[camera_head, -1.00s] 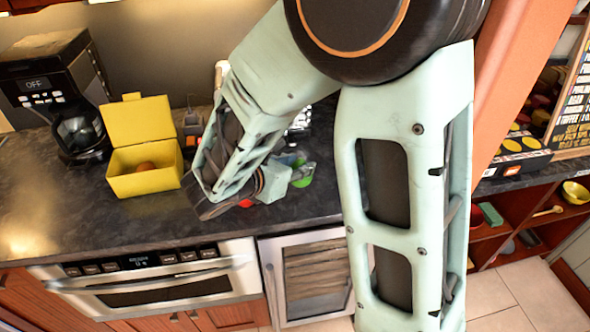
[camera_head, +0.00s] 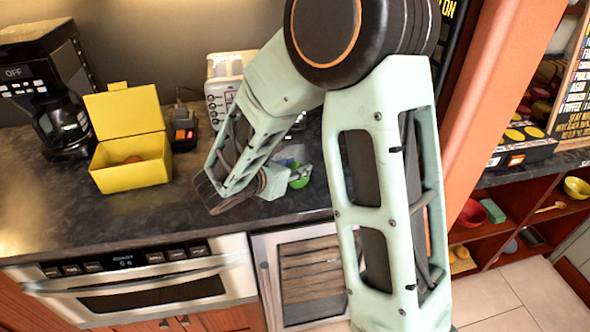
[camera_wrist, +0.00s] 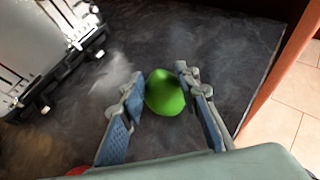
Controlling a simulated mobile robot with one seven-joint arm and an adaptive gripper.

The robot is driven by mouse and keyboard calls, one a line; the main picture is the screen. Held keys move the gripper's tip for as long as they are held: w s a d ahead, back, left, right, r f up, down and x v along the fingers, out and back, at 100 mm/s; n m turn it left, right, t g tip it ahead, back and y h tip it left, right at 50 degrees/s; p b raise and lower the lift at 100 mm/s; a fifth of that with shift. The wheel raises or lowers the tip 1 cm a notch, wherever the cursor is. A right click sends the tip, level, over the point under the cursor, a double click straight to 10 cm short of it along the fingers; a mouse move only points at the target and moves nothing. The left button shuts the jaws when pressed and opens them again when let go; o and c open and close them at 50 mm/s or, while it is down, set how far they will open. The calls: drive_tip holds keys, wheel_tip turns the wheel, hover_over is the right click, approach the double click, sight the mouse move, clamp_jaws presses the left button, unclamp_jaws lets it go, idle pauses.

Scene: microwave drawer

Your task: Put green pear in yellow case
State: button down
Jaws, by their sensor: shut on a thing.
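The green pear (camera_wrist: 165,92) is between the two fingers of my gripper (camera_wrist: 158,82) in the wrist view, over the dark countertop. My gripper is shut on it; I cannot tell if the pear still touches the counter. In the head view the pear (camera_head: 300,176) shows as a green patch at my gripper (camera_head: 291,173), partly hidden by it. The yellow case (camera_head: 131,175) stands on the counter to the left with its lid raised. A brownish-orange round thing (camera_head: 132,159) lies inside it.
A black coffee maker (camera_head: 52,95) stands left of the case. A small dark device (camera_head: 183,132) is right of it, and a white appliance (camera_head: 222,88) is behind my arm. A red thing (camera_wrist: 78,171) shows at the wrist view's lower edge. Counter before the case is clear.

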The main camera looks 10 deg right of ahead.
drive_tip(key=c, duration=1.4)
unclamp_jaws()
drive_tip(key=shift+f, duration=0.1)
drive_tip(key=shift+c, duration=0.2)
drive_tip(key=shift+r, duration=0.2)
drive_tip(key=shift+s+a+r, duration=0.15)
drive_tip(key=shift+s+a, duration=0.05)
drive_tip(key=shift+a, duration=0.1)
drive_tip(key=v, duration=1.1)
drive_tip(key=shift+s, duration=0.15)
